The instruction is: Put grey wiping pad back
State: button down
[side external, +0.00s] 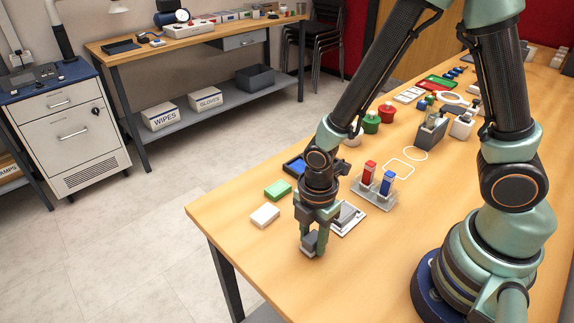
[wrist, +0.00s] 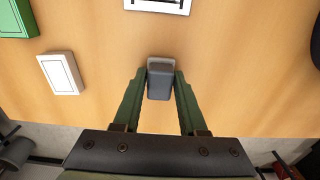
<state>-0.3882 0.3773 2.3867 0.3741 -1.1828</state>
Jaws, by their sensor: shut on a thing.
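The grey wiping pad (wrist: 160,82) is a small dark grey block with a paler edge on its far side. My gripper (wrist: 160,75) is shut on it, with one green finger on each side. In the side external view my gripper (side external: 313,240) points down near the table's front left corner, and part of the grey pad (side external: 309,243) shows between the fingers. I cannot tell whether the pad touches the table. A white pad (side external: 265,215) and a green pad (side external: 278,189) lie to its left; both also show in the wrist view, white (wrist: 60,73) and green (wrist: 15,18).
A pale plate with a dark frame (side external: 348,218) lies just behind my gripper. A clear rack (side external: 373,197) holds a red and a blue bottle. A dark tray (side external: 289,167) with a blue item stands behind the arm. White outlines (side external: 398,168) mark bare tabletop. The front table edge is close.

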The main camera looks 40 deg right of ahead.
aim_at(313, 236)
jog(key=shift+f, duration=0.3)
jog(key=shift+c, duration=2.3)
grip_release()
notch_tip(313, 236, up, 12)
jog(key=w+d+r+m+t, duration=0.1)
jog(key=d+r+m+t, duration=0.4)
jog(key=d+r+m, duration=0.6)
jog(key=r+m, duration=0.1)
jog(key=m, duration=0.6)
jog(key=shift+w+r+t, duration=0.25)
jog(key=shift+r+t, duration=0.05)
jog(key=shift+r, duration=0.1)
